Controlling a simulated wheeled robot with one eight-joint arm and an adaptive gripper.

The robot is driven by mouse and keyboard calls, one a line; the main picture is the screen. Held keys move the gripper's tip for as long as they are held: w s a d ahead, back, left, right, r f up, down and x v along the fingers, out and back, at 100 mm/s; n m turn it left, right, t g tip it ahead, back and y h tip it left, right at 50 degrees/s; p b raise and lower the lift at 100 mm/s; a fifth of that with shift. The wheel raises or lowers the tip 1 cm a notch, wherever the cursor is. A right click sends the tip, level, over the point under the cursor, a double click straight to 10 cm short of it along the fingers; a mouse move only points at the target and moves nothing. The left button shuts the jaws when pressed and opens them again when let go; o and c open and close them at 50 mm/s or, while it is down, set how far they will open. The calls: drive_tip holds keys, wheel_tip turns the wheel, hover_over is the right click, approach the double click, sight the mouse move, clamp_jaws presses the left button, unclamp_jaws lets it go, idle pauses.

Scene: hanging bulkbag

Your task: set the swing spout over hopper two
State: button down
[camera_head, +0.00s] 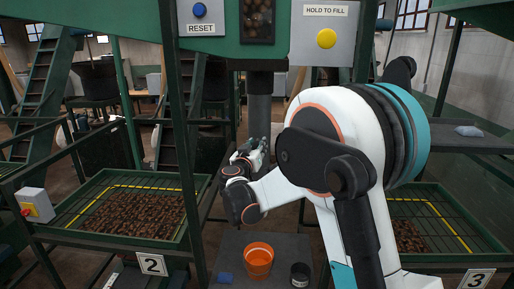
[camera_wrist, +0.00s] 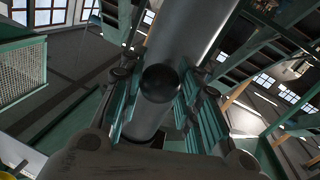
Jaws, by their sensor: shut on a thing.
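The swing spout (camera_head: 259,108) is a dark vertical pipe hanging below the green housing in the head view; its lower end is hidden by my gripper (camera_head: 258,148). In the wrist view the spout is a large grey pipe (camera_wrist: 188,32) running between the teal fingers of my gripper (camera_wrist: 160,90). A round black knob (camera_wrist: 160,82) sits between these fingers, and my gripper is shut there. Hopper two (camera_head: 110,241), marked by the plate "2" (camera_head: 152,264), is a green grated tray at left with brown lumps inside. The spout hangs to the right of it.
Hopper three (camera_head: 460,257), with plate "3" (camera_head: 475,279), lies at right behind my arm. An orange cup (camera_head: 258,262) and a dark cup (camera_head: 300,275) stand between the hoppers. RESET (camera_head: 200,10) and HOLD TO FILL (camera_head: 326,38) buttons are above. Green posts frame hopper two.

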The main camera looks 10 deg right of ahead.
drive_tip(key=w+a+r+m+y, duration=0.1)
drive_tip(key=w+a+r+m, duration=0.2)
drive_tip(key=a, duration=0.6)
drive_tip(key=w+a+r+m+g+y, duration=0.1)
drive_tip(key=w+a+r+m, duration=0.1)
drive_tip(key=a+r+m, duration=0.4)
drive_tip(key=shift+w+a+b, duration=0.4)
drive_tip(key=shift+a, duration=0.95)
drive_tip(key=shift+r, duration=0.1)
drive_tip(key=c, duration=1.2)
unclamp_jaws()
drive_tip(key=shift+a, duration=0.1)
drive_tip(key=shift+o, duration=0.2)
drive_tip(key=v, duration=1.2)
